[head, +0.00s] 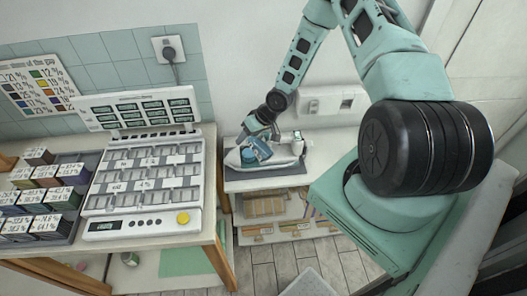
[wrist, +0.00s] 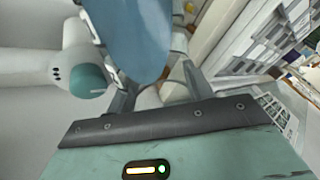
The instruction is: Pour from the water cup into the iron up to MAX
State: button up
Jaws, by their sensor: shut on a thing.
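My gripper (head: 258,138) is over the small side table at the back middle. It is shut on a blue cup (head: 262,152), which looks tilted in the head view. In the wrist view the blue cup (wrist: 140,35) fills the space between the fingers. The white iron (head: 286,154) lies on the side table under and beside the cup. In the wrist view a white body with a teal end (wrist: 88,80), probably part of the iron, shows left of the cup. The MAX mark, the water level and any stream cannot be made out.
A sorting bench (head: 150,239) with a compartment tray (head: 135,205) and labelled boxes (head: 40,198) stands at the left. The side table (head: 262,184) has shelves with goods below it. A wall socket (head: 168,48) with a plug is above. Tiled floor is free in front.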

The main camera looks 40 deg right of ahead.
jog(key=shift+f+b, duration=0.1)
jog(key=shift+b, duration=0.2)
dwell(0.5)
jog(key=shift+s+t+b, duration=0.1)
jog(key=shift+t+b, duration=0.3)
jog(key=shift+b, duration=0.15)
jog(key=r+t+b, duration=0.1)
jog(key=b, duration=0.1)
jog(key=shift+n+t+b, duration=0.3)
jog(key=shift+b, duration=0.05)
jog(key=shift+s+r+t+b, duration=0.1)
jog(key=shift+r+t+b, duration=0.6)
jog(key=shift+r, duration=0.05)
jog(key=shift+r+n+t+b, duration=0.25)
jog(key=shift+t+b, duration=0.25)
jog(key=shift+b, duration=0.35)
jog(key=r+t+b, duration=0.2)
jog(key=b, duration=0.1)
jog(key=shift+n+t+b, duration=0.3)
jog(key=shift+n+b, duration=0.05)
jog(key=shift+b, duration=0.05)
jog(key=shift+r+t+b, duration=0.3)
jog(key=shift+r+t, duration=0.1)
jog(key=shift+r, duration=0.2)
jog(key=shift+b, duration=0.5)
